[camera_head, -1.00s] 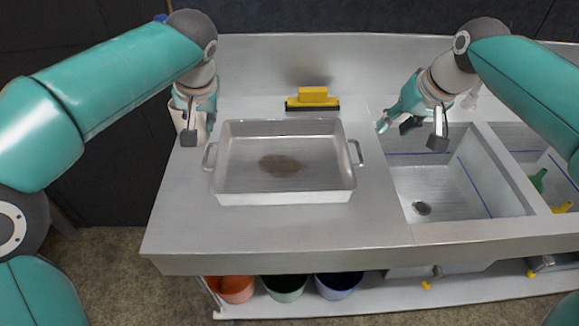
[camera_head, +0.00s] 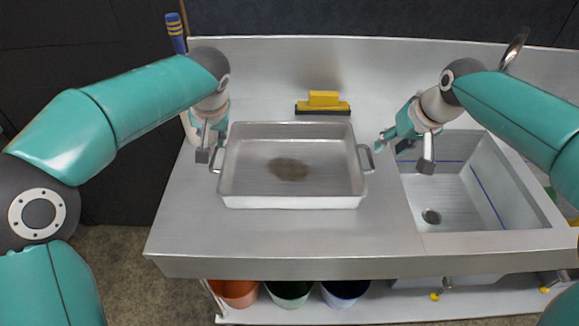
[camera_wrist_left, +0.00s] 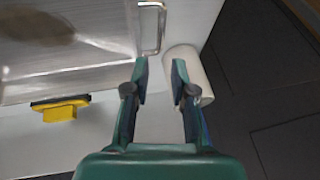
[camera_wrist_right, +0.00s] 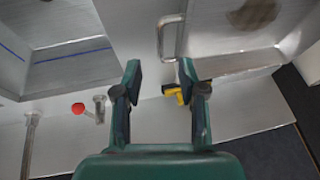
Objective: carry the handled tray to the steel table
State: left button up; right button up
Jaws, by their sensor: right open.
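A handled metal tray (camera_head: 290,201) sits flat on the steel counter, with a brown patch on its floor. Its left handle (camera_head: 214,160) also shows in the left wrist view (camera_wrist_left: 161,30), and its right handle (camera_head: 371,158) in the right wrist view (camera_wrist_right: 161,40). My left gripper (camera_head: 210,153) is open and empty beside the left handle; in its wrist view (camera_wrist_left: 160,72) the handle lies beyond the fingertips. My right gripper (camera_head: 404,155) is open and empty, to the right of the right handle and apart from it; its wrist view (camera_wrist_right: 160,70) shows the handle beyond the fingertips.
A yellow and black squeegee-like tool (camera_head: 323,101) lies behind the tray. A sink basin (camera_head: 455,190) is at the right. A white cylindrical container (camera_wrist_left: 190,75) stands near my left gripper. Several coloured buckets (camera_head: 290,291) are below. The counter in front (camera_head: 290,238) is clear.

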aim_at(214, 153)
pick_arm(q)
jog(key=x, duration=1.1)
pick_arm(e)
jog(key=x, duration=1.1)
pick_arm(q)
jog(key=c, duration=0.4)
pick_arm(e)
jog(key=c, duration=0.4)
pick_arm(q)
grip_shut()
pick_arm(e)
grip_shut()
pick_arm(q)
jog(key=shift+w+r, duration=0.1)
jog(key=shift+r, duration=0.05)
pick_arm(e)
jog(key=shift+r, duration=0.15)
